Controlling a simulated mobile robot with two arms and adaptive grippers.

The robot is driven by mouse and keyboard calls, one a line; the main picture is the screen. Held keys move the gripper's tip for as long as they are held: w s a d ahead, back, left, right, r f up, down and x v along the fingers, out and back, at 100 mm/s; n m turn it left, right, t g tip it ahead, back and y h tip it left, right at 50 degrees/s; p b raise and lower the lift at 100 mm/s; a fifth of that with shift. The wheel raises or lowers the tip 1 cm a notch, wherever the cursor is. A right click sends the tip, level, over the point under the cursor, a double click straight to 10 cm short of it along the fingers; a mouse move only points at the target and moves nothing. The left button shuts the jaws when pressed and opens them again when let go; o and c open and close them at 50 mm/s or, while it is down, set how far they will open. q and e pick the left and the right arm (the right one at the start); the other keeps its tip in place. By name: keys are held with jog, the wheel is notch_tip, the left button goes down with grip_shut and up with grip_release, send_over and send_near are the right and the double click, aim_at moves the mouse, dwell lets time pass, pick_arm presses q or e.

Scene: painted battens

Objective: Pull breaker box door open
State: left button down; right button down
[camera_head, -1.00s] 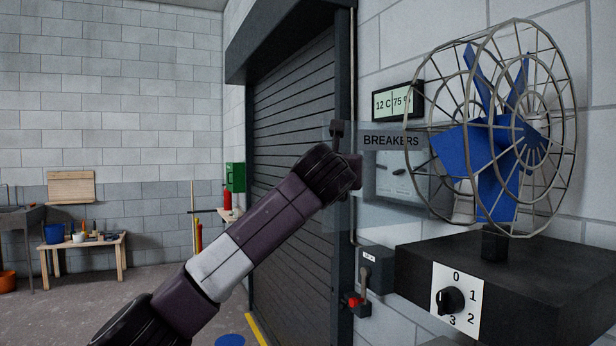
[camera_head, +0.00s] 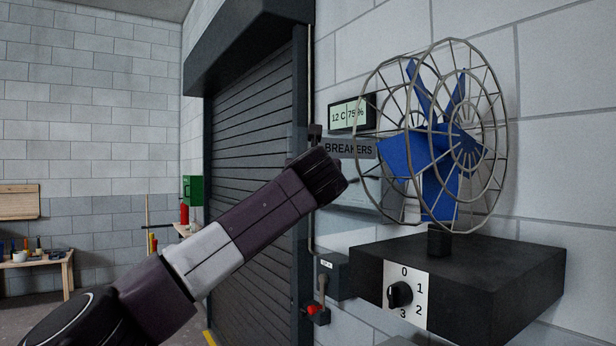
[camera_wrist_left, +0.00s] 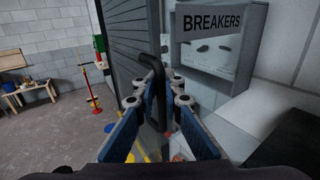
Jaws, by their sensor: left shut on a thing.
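The breaker box (camera_head: 362,192) is a grey box on the wall with a BREAKERS label, partly behind the fan; it also shows in the left wrist view (camera_wrist_left: 212,62). A see-through door panel seems to stand out from it, but its edges are faint and I cannot tell its angle. My left gripper (camera_wrist_left: 157,92) is shut on a black bar handle (camera_wrist_left: 152,66), which stands upright between the blue-sided fingers. In the head view my wrist hides most of the fingers and the handle. My right gripper is not in view.
A caged blue fan (camera_head: 435,140) stands on a black box with a dial (camera_head: 470,275), close right of my wrist. A dark roller shutter (camera_head: 255,150) is behind my arm. A small lever switch box (camera_head: 331,276) is below.

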pick_arm(q)
jog(key=shift+a+f, duration=0.1)
jog(key=shift+f, duration=0.05)
jog(key=c, duration=2.5)
grip_release()
jog(key=shift+o, duration=0.8)
jog(key=shift+a, duration=0.15)
jog(key=shift+s+d, duration=0.2)
jog(key=shift+s, duration=0.2)
jog(key=s, duration=1.1)
jog(key=shift+s+d, duration=0.15)
jog(key=shift+d, duration=0.05)
jog(key=shift+c, duration=0.2)
